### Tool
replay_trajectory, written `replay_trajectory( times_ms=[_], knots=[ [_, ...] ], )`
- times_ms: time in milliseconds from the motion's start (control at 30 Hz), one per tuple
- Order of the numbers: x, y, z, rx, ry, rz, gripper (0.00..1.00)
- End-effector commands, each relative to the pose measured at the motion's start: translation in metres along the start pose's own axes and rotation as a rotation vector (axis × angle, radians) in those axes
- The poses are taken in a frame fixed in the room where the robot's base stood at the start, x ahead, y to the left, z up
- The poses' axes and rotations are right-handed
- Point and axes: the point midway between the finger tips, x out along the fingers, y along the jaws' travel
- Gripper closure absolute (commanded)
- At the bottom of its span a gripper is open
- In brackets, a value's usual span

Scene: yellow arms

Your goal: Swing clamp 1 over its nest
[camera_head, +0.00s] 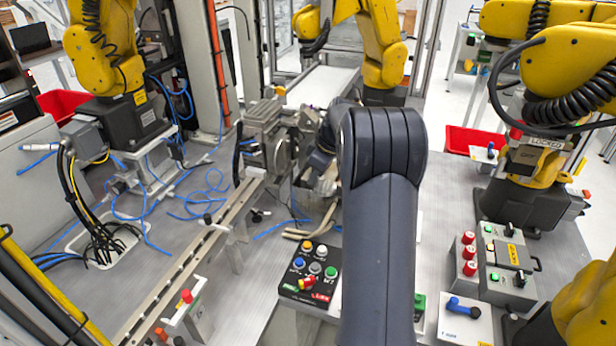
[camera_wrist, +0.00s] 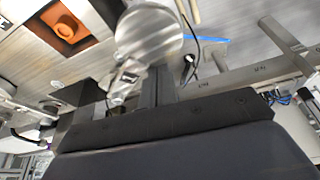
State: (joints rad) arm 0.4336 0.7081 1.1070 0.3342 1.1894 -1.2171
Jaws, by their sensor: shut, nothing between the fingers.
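In the wrist view, my gripper (camera_wrist: 160,72) shows as dark fingers pressed together, with nothing visible between them. A blurred, round silver piece (camera_wrist: 148,32) lies just beyond the fingertips; I cannot tell whether they touch it. A bright metal fitting (camera_wrist: 125,80) is left of the fingers. A square recess with an orange part (camera_wrist: 65,30) in it, which looks like a nest, is at upper left. I cannot tell which piece is clamp 1 or which way its arm points. In the head view, my dark arm covers the work area and hides the fingertips.
A control box with coloured buttons (camera_head: 312,272) stands close left of my arm. A long metal rail (camera_head: 190,265) crosses the bench at left, with blue hoses (camera_head: 150,215) beyond it. A grey switch box (camera_head: 508,262) and yellow robot arms (camera_head: 575,85) stand at right.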

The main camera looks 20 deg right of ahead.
Motion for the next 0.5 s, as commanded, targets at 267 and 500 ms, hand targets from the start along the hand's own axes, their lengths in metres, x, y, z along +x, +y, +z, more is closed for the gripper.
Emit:
replay_trajectory(
  times_ms=[267, 500],
  knots=[
    [-0.006, 0.010, 0.016, -0.244, -0.001, -0.089, 1.00],
    [-0.011, 0.021, 0.026, -0.458, -0.002, -0.166, 1.00]
  ],
)
